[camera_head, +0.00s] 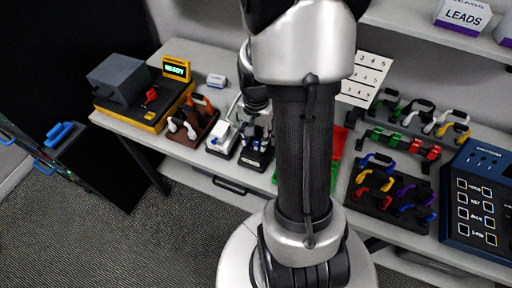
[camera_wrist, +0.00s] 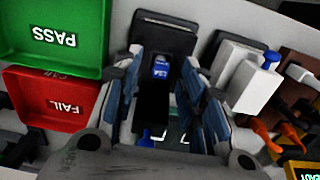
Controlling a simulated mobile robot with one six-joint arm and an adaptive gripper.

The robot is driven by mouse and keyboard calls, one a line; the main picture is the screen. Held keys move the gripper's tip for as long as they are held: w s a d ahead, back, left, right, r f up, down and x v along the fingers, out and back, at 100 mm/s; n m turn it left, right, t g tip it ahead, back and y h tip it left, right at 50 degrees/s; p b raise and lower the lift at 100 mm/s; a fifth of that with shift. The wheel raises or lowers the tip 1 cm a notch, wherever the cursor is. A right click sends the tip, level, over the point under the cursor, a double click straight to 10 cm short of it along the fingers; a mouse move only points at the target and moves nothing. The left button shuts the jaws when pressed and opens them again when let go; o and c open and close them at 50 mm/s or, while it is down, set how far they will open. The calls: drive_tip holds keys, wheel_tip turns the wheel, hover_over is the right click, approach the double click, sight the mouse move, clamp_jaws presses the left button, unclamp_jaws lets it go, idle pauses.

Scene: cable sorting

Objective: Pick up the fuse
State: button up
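A small blue piece with pale markings (camera_wrist: 162,66), which looks like the fuse, sits on a black stand (camera_wrist: 165,38) in the wrist view. I cannot read its markings. My gripper (camera_wrist: 160,90) is open, with one finger on each side of the black stand's front and the blue piece between them. I cannot tell whether either finger touches it. In the head view, my gripper (camera_head: 257,122) is over the black stand (camera_head: 254,160), and my arm hides part of this area.
A white unit with a blue knob (camera_wrist: 244,80) stands close to the right finger in the wrist view. The green PASS tray (camera_wrist: 55,35) and red FAIL tray (camera_wrist: 50,97) lie left. Racks of coloured cables (camera_head: 390,195) fill the bench's right side in the head view.

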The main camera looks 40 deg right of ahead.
sight(256, 142)
wheel_tip(256, 142, down, 2)
drive_tip(key=shift+f, duration=0.1)
drive_tip(key=shift+c, duration=0.6)
drive_tip(key=c, duration=0.7)
drive_tip(key=shift+r, duration=0.2)
wheel_tip(256, 142, up, 23)
drive_tip(key=p, duration=0.9)
drive_tip(key=shift+f, duration=0.1)
